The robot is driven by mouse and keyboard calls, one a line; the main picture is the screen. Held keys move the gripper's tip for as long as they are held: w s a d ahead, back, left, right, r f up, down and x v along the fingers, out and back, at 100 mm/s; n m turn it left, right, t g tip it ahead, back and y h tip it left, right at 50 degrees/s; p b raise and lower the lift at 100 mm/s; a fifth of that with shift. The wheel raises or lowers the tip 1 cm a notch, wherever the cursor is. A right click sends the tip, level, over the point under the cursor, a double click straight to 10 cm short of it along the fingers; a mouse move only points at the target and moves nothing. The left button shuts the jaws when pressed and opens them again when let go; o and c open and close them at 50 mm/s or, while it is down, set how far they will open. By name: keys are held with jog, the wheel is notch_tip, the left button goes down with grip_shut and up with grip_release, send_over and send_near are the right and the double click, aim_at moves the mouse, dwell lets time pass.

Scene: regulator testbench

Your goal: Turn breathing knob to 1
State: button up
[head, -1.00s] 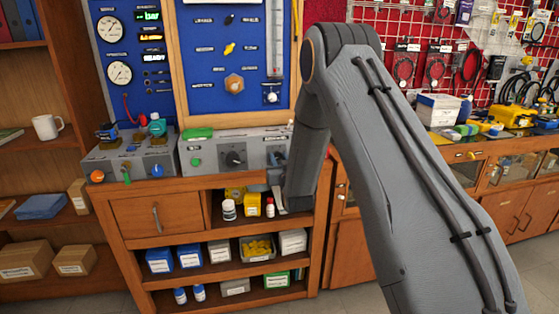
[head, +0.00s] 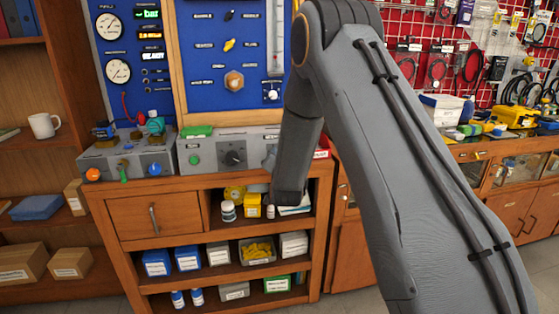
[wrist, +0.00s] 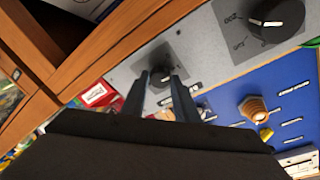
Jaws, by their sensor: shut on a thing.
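In the wrist view, the two fingers of my gripper (wrist: 161,85) stand on either side of a small dark knob (wrist: 160,76) with a light pointer mark. My gripper is shut on this knob on the grey panel face. Its label is not readable, so I cannot tell its setting. A larger black knob (wrist: 277,18) with a white pointer and markings sits on the same panel, apart from my gripper. It also shows in the head view (head: 233,157). My arm hides the gripper and the held knob in the head view.
The grey panel box (head: 208,158) stands on a wooden cabinet (head: 128,211). A green button and a green item are at its left. A blue board (head: 205,97) with switches rises behind. A box with coloured knobs (head: 125,160) stands to the left.

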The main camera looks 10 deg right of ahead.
jog(key=shift+m, duration=0.6)
jog(key=o, duration=1.1)
jog(key=shift+c, duration=0.2)
jog(key=s+a+b, duration=0.1)
jog(key=s, duration=0.6)
jog(key=shift+s+r, duration=0.3)
jog(key=shift+s, duration=0.05)
jog(key=shift+a, duration=0.1)
